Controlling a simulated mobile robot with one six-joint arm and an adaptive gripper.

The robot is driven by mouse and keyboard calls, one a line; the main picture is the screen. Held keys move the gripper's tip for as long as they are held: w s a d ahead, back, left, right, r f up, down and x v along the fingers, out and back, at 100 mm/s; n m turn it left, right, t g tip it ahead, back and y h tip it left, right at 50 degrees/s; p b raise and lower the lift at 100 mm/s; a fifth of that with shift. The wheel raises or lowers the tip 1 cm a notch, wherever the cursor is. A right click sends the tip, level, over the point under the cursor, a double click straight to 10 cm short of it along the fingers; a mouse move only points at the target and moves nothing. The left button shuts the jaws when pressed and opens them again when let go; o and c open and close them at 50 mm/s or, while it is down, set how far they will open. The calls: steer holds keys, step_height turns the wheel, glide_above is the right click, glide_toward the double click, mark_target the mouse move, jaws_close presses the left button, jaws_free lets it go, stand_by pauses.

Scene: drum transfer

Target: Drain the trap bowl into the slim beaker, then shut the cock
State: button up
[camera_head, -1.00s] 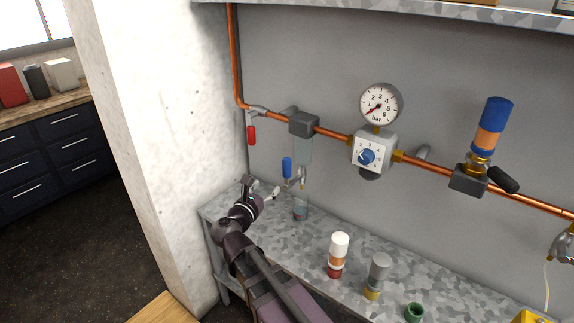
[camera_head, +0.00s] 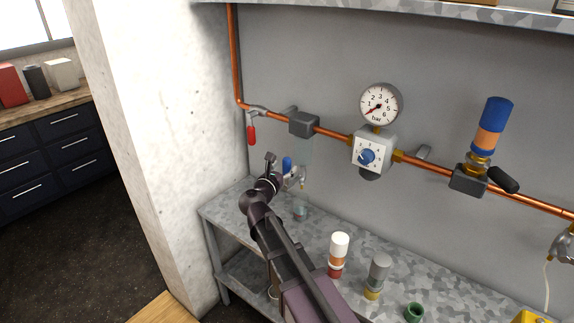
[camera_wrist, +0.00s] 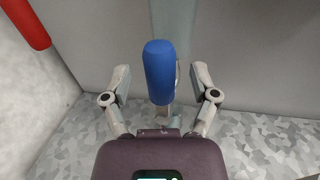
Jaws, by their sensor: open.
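The trap bowl (camera_head: 304,149) is a clear bowl under a grey block on the copper pipe. The drain cock (camera_head: 294,183) sits below it, with an upright blue lever (camera_head: 287,164). The slim beaker (camera_head: 300,210) stands on the bench under the cock, partly hidden by my arm. My gripper (camera_head: 275,170) is at the cock. In the wrist view the blue lever (camera_wrist: 159,72) stands between the open fingers of my gripper (camera_wrist: 160,88), with a gap on each side. The bowl (camera_wrist: 175,22) shows behind it. I cannot tell the liquid levels.
A red lever (camera_head: 252,135) hangs on the pipe to the left, near the white pillar (camera_head: 150,130). A regulator (camera_head: 373,152) with a gauge (camera_head: 380,104) is to the right. White-capped (camera_head: 338,255) and grey-capped (camera_head: 377,275) containers and a green cup (camera_head: 414,312) stand on the bench (camera_head: 440,285).

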steer(key=shift+x, duration=1.05)
jaws_close()
